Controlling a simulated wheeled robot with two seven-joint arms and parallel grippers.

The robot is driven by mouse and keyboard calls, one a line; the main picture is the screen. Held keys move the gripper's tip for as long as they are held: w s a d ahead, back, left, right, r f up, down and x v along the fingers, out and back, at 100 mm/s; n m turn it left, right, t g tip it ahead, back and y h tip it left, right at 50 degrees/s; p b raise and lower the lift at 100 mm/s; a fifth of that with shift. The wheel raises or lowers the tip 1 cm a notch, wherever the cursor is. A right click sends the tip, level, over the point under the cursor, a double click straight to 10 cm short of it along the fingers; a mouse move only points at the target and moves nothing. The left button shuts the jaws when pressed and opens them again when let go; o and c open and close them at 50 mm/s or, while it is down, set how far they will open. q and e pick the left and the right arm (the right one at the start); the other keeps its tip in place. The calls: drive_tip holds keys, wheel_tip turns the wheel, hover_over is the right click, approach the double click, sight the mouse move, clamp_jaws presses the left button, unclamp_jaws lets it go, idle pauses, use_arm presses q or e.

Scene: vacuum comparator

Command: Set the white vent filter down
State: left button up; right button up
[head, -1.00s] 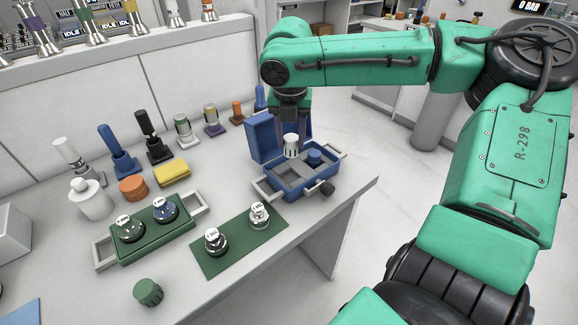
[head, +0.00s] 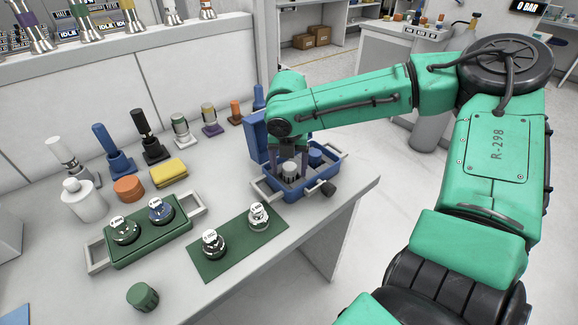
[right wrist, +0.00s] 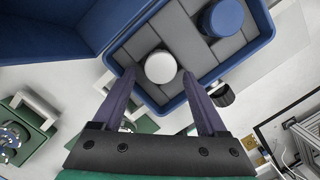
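The white vent filter (head: 289,170) stands upright in the grey-lined blue case (head: 268,192), near the case's left part. From above, in the right wrist view, it shows as a round white cap (right wrist: 160,66) on the grey insert. My right gripper (head: 289,172) points down into the case with one finger on each side of the filter. In the right wrist view, a narrow gap shows between each finger (right wrist: 160,77) and the cap, so the gripper looks open around it. The filter's lower part is hidden. My left gripper is not in view.
A blue round part (head: 315,157) sits in the case beside the filter. The case's blue lid (head: 257,140) stands open behind. A dark knob (head: 328,188) is at the case's front.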

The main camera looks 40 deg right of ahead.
wheel_tip(320, 180, up, 12)
drive_tip(key=s+a+p, duration=0.1)
drive_tip(key=p, duration=0.1)
drive_tip(key=shift+s+a, duration=0.15)
drive_tip(key=shift+a, duration=0.05)
idle(0.5)
